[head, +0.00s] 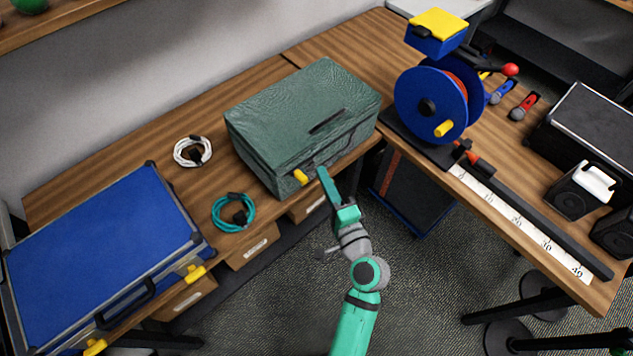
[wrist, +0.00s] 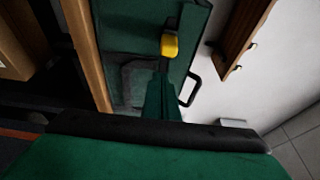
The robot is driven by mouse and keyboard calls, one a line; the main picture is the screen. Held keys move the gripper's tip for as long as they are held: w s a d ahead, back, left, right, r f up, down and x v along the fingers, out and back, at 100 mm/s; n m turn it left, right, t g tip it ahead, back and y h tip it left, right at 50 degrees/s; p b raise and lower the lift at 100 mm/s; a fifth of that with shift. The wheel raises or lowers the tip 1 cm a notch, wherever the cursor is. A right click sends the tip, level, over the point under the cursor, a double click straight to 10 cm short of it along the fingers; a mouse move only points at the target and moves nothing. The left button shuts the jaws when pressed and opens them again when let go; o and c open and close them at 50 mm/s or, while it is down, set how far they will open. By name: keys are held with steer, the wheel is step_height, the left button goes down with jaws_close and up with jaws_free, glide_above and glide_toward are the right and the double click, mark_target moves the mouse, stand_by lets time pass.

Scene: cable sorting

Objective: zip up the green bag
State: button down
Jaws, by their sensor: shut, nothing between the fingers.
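The green bag (head: 290,105) stands on the wooden bench in the head view, with its lid lying flat on top. A yellow zip pull (head: 300,177) sits low on its front face, near the front left corner. The pull (wrist: 169,45) also shows in the wrist view, just beyond my fingertips. My gripper (head: 322,173) is in front of the bag's front face, a little right of the pull. Its fingers (wrist: 161,78) are together and empty. I cannot tell whether they touch the bag. The fingers hide part of the front face.
A teal cable coil (head: 218,216) and a white one (head: 179,158) lie left of the bag. A blue case (head: 95,250) stands at the far left. A blue reel (head: 415,95) and a ruler strip (head: 505,212) are on the right bench. Floor is open between the benches.

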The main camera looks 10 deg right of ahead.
steer(key=v, duration=1)
steer(key=shift+d, duration=0.4)
steer(key=s+a+f+n+g+h, duration=0.3)
steer(key=s+a+f+n+h, duration=0.15)
steer(key=s+f, duration=0.55)
steer(key=s+a+r+n, duration=0.5)
steer(key=s+a+n, duration=0.2)
steer(key=s+n, duration=0.4)
steer(key=shift+a+t, duration=0.4)
